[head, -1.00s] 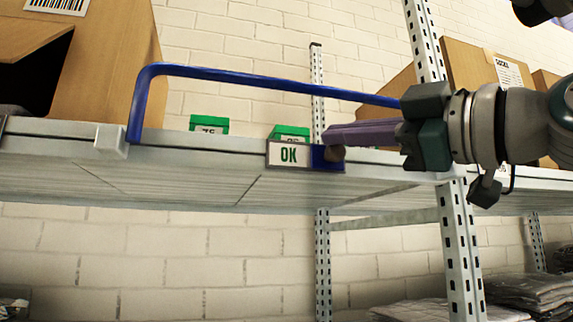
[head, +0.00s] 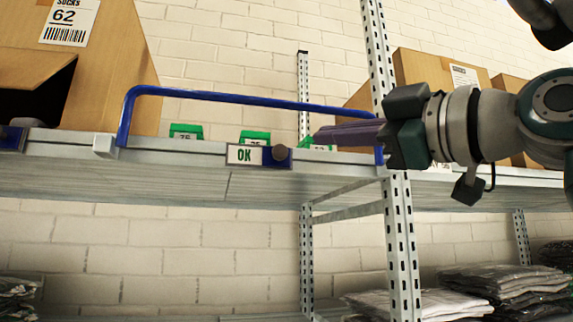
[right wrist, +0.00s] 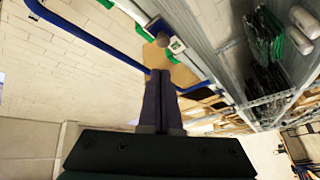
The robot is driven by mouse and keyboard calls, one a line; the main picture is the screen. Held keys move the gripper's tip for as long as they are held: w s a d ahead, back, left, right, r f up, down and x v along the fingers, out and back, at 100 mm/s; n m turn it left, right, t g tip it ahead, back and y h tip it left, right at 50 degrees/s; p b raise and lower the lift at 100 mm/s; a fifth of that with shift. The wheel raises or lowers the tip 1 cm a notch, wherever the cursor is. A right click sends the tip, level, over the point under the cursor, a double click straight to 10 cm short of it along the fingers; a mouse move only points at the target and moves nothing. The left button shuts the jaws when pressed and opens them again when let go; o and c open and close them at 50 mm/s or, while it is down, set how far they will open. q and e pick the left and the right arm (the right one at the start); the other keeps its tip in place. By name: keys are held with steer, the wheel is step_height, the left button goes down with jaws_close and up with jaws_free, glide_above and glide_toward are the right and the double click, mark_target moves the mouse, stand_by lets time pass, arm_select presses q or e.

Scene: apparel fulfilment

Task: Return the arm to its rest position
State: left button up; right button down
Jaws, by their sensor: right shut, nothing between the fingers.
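My right gripper (head: 318,135) reaches in from the right in the head view, in front of the shelf (head: 190,175). Its purple fingers are shut and empty, pointing left. In the right wrist view the closed fingers (right wrist: 160,90) point toward the shelf. The fingertips are a little right of a round grey knob (head: 280,152) beside the OK sign (head: 244,155), with a gap between. My left gripper is out of view.
A blue rail (head: 250,100) rises above the shelf edge. Green numbered tags (head: 186,131) stand behind it. A cardboard box (head: 115,70) is at left, more boxes (head: 440,70) at right. A perforated post (head: 403,250) stands below my gripper. Folded clothes (head: 500,285) lie lower right.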

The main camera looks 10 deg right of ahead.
stand_by(0.3)
steer(key=s+f+m+g+h+p, duration=0.2)
steer(key=f+m+g+h+p, duration=0.1)
steer(key=f, duration=0.7)
steer(key=s+f+m+g+h+p, duration=0.2)
steer(key=s+f+m+g+p, duration=0.1)
steer(key=f, duration=0.7)
steer(key=s+d+f+m+g+h+p, duration=0.2)
steer(key=s+f, duration=0.4)
steer(key=s, duration=0.5)
steer(key=s+d+f+m+g+h+p, duration=0.2)
steer(key=s+f+m+g+h+p, duration=0.1)
steer(key=s, duration=0.8)
step_height(320, 180, down, 4)
steer(key=m+g+p, duration=0.1)
steer(key=m+g, duration=0.1)
steer(key=g, duration=0.1)
steer(key=shift+s+f, duration=0.25)
